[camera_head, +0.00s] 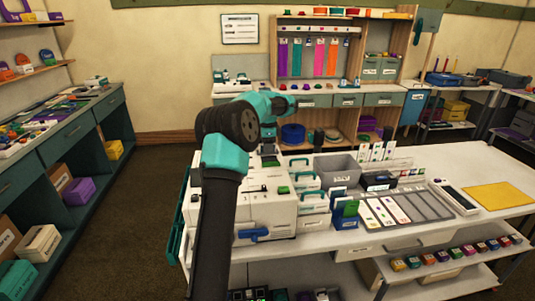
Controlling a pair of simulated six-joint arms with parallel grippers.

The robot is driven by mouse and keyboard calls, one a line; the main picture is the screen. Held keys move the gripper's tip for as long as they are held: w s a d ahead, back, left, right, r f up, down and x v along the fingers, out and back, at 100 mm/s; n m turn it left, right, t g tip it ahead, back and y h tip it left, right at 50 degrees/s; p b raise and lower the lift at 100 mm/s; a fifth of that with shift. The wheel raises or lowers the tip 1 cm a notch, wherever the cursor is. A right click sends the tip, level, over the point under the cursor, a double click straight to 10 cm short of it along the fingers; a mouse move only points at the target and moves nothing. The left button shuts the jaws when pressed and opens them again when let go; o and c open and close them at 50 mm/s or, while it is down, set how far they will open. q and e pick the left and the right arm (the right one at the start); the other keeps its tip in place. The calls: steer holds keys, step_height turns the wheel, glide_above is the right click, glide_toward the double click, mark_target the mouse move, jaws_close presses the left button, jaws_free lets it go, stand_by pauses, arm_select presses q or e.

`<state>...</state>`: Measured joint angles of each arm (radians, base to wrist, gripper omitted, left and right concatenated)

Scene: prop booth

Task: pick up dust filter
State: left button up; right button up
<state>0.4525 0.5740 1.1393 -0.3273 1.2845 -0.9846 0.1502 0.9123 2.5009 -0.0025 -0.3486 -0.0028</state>
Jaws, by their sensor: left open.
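I cannot make out for certain which thing is the dust filter. A white boxy machine (270,212) stands on the left end of the white table, with a green knob on top and a blue handle low on its front. My left arm rises in front of the machine and bends over at the top. My left gripper (268,157) is small and partly hidden by the arm, above the machine's back part. It is open, and I see nothing held in it. My right gripper is out of view.
Teal-handled boxes (313,203), a grey bin (337,170), a card tray (405,208) and a yellow sheet (500,196) are on the table. Small coloured blocks (456,253) line a lower shelf. A cluttered counter (50,133) runs along the left. Floor between is clear.

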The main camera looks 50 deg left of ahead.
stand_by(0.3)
arm_select(q)
steer(key=c, duration=0.7)
step_height(320, 180, up, 10)
steer(key=shift+r, duration=0.1)
stand_by(0.4)
steer(key=shift+w, duration=0.1)
stand_by(0.4)
